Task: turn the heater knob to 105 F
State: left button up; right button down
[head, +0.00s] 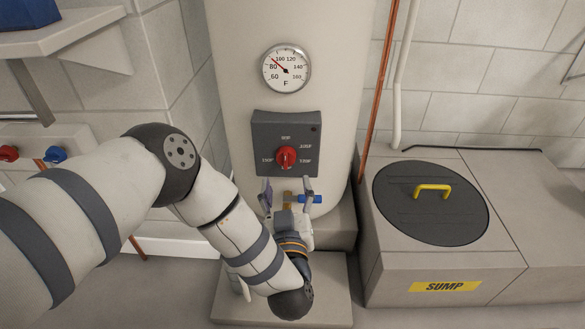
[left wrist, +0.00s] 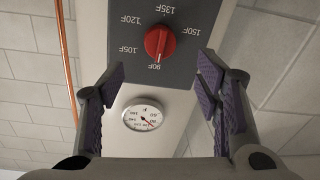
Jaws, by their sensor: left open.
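The heater knob (head: 286,158) is red and sits on a dark grey dial panel (head: 262,127) on the front of the white tank heater (head: 235,60). In the left wrist view, where the panel appears upside down, the knob (left wrist: 160,42) has its pale mark toward the 90F label (left wrist: 155,67). The 105F label (left wrist: 121,50) is to its left there. My left gripper (head: 287,194) is open and empty just below the panel in the head view. In the wrist view its fingers (left wrist: 160,76) are spread either side of the knob's line, apart from it. My right gripper is not in view.
A round gauge (head: 286,69) above the panel reads between 80 and 100. A blue-handled brass valve (head: 312,198) is close behind my left gripper. A copper pipe (head: 378,90) and a sump box with a yellow-handled lid (head: 420,215) stand to the right.

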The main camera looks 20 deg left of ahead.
aim_at(286, 163)
pick_arm(q)
jog(key=x, duration=0.2)
jog(key=b+x, duration=0.1)
jog(key=x, duration=0.2)
jog(key=b+x, duration=0.1)
jog(key=x, duration=0.1)
jog(key=shift+w+a+f, duration=0.1)
jog(key=shift+w+f, duration=0.15)
jog(key=shift+f, duration=0.1)
jog(key=shift+w+a+r+b, duration=0.15)
jog(key=shift+w+b, duration=0.15)
jog(key=shift+w, duration=0.1)
jog(key=c, duration=1.2)
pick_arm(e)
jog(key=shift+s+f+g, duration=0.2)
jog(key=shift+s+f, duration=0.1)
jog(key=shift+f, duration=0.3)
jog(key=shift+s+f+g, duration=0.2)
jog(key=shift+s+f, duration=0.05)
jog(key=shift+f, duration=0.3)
